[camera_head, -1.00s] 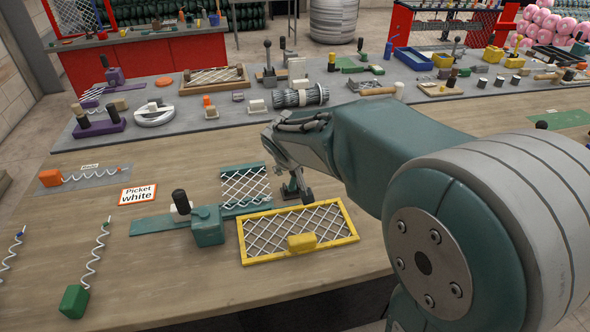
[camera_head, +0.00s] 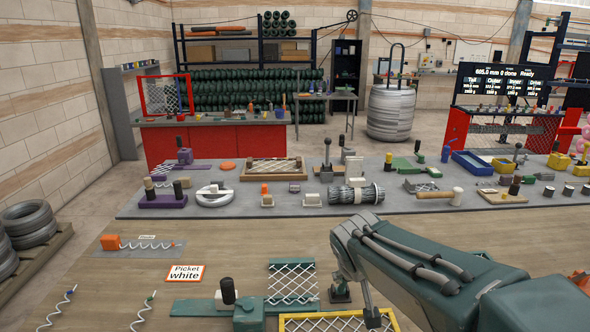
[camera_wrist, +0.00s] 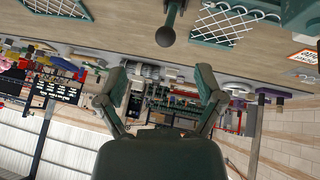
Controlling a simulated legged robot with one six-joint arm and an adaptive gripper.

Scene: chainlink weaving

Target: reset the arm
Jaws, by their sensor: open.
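My gripper (camera_wrist: 160,82) shows in the wrist view with its two fingers spread and nothing between them. In the head view, my arm reaches in from the lower right, and its end hangs over the wooden table beside a green mesh panel (camera_head: 292,284). The top of a yellow-framed mesh panel (camera_head: 300,322) shows below it. A green block with a black knob (camera_head: 248,312) stands left of the mesh. In the wrist view, which is upside down, a dark ball-ended lever (camera_wrist: 166,36) stands near the gripper, and the mesh (camera_wrist: 222,24) lies to its right.
A sign reading "Picket white" (camera_head: 185,275) and a model strip with an orange block (camera_head: 110,242) lie on the left. The table's left part has bare room.

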